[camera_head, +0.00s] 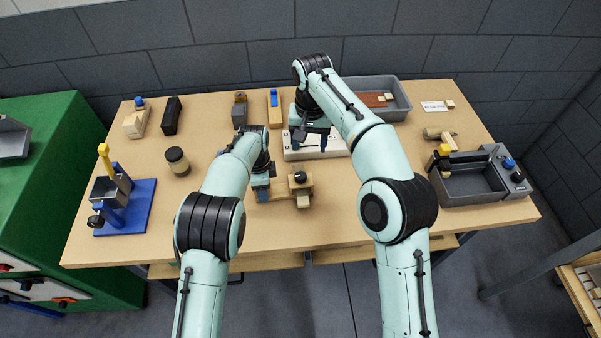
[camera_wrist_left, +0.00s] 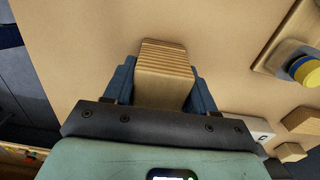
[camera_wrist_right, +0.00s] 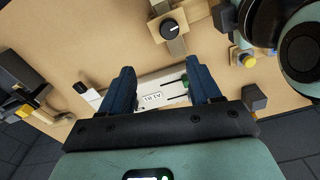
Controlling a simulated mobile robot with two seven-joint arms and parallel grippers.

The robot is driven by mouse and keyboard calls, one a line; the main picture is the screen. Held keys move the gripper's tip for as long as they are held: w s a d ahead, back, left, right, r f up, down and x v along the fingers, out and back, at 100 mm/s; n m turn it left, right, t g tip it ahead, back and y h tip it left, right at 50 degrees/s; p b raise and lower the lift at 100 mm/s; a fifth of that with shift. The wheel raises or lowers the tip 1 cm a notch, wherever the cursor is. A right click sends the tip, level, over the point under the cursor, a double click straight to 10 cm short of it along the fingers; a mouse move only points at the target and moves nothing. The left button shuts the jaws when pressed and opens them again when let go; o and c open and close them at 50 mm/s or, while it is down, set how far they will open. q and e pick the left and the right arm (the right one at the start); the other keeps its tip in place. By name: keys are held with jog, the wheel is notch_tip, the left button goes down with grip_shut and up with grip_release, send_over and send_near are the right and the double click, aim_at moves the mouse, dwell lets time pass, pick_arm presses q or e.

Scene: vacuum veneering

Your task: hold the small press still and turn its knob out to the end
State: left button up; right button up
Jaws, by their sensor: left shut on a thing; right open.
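The small press (camera_head: 303,200) is a light wood piece with a round black knob (camera_head: 300,177), lying on the table left of centre. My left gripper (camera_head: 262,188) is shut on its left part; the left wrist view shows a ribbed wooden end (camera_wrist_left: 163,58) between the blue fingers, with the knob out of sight. In the right wrist view the knob (camera_wrist_right: 170,30) shows a white pointer line. My right gripper (camera_head: 311,133) is open and empty, behind the press and over a white board. Its fingers (camera_wrist_right: 160,88) are apart from the knob.
The white slotted board (camera_head: 298,153) lies under my right gripper. A grey tray (camera_head: 401,100) stands behind it, a grey basin (camera_head: 470,200) at right, a blue-based fixture (camera_head: 140,215) and a dark-lidded jar (camera_head: 178,162) at left. The table right of the press is clear.

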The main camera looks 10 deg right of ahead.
aim_at(301, 176)
jog(key=f, duration=0.4)
jog(key=a+f, duration=0.1)
jog(key=f, duration=0.3)
jog(key=a+f, duration=0.1)
jog(key=f, duration=0.3)
jog(key=shift+s+a+f, duration=0.1)
jog(key=shift+s+f, duration=0.05)
jog(key=shift+s, duration=0.2)
jog(key=c, duration=1.1)
